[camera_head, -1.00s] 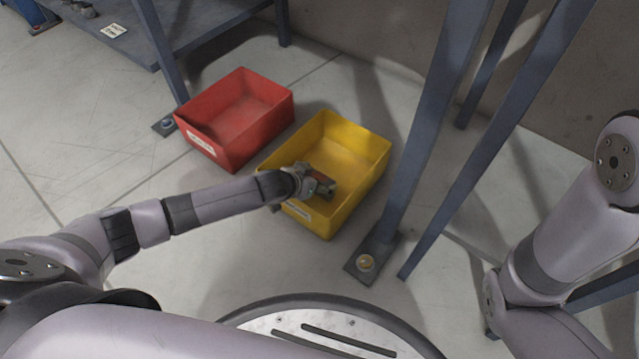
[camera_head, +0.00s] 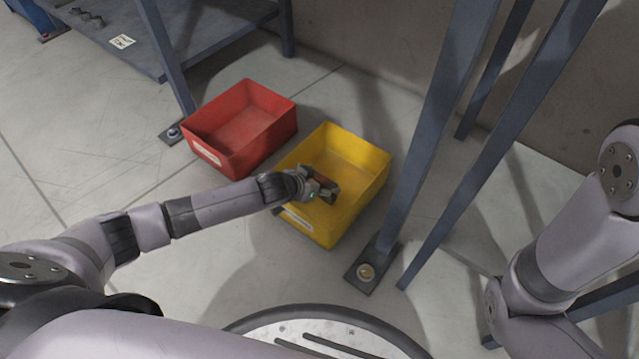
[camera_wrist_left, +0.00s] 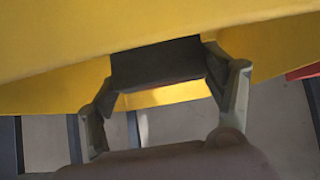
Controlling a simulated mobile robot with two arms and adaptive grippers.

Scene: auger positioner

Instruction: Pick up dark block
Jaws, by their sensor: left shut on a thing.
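The dark block (camera_wrist_left: 157,62) is a dark, rectangular piece between the two fingers in the left wrist view. My left gripper (camera_head: 328,189) is shut on it. In the head view the gripper is over the near part of the yellow bin (camera_head: 372,190), and the block is hard to make out there. The yellow bin also shows in the left wrist view (camera_wrist_left: 60,45), behind the block. I cannot tell how far the block is from the bin's floor. My right gripper is out of view.
A red bin (camera_head: 222,163) stands left of the yellow one. A blue-grey rack post (camera_head: 432,130) rises close to the yellow bin's right side. A low shelf (camera_head: 190,30) is at the upper left. The floor left of the bins is clear.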

